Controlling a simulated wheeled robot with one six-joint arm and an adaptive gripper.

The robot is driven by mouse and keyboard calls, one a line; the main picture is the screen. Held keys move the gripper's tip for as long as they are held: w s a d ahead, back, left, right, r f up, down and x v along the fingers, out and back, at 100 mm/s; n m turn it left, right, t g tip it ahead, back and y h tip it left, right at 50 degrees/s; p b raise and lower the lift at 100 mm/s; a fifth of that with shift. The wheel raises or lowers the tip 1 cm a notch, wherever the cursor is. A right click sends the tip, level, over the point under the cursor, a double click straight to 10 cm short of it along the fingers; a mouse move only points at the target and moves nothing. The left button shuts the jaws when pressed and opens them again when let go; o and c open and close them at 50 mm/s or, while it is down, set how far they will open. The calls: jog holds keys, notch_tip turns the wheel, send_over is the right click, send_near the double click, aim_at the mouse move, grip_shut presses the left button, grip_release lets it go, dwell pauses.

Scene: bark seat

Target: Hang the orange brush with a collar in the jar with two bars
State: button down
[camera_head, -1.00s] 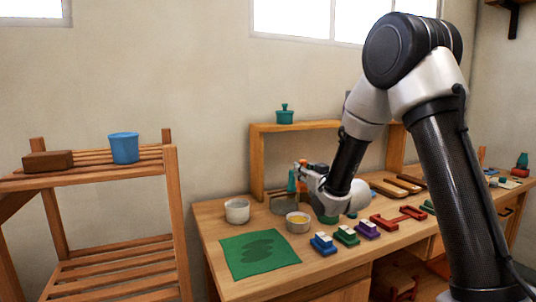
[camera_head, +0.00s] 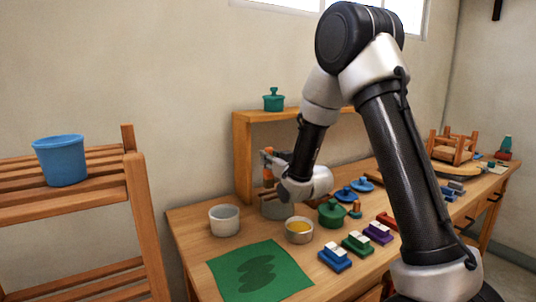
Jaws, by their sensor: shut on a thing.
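My gripper (camera_head: 272,160) is small in the view, at the back of the workbench in front of the wooden shelf. It is shut on the orange brush (camera_head: 268,173), which looks upright. The brush is directly above or in the mouth of the grey jar (camera_head: 274,209); I cannot tell which. My wrist partly covers the jar, and its two bars and the brush's collar are too small or hidden to make out.
A white cup (camera_head: 224,221) and a bowl of yellow stuff (camera_head: 299,231) stand near the jar. A green lidded pot (camera_head: 331,214) and blue, green and purple blocks are to the right. A green mat (camera_head: 261,272) lies in front.

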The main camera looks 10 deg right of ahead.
aim_at(270, 181)
jog(key=shift+f, duration=3.8)
jog(key=shift+f, duration=0.4)
jog(key=c, duration=1.2)
grip_release()
jog(key=shift+o, duration=0.3)
jog(key=shift+o, duration=1.3)
jog(key=shift+r, duration=3.5)
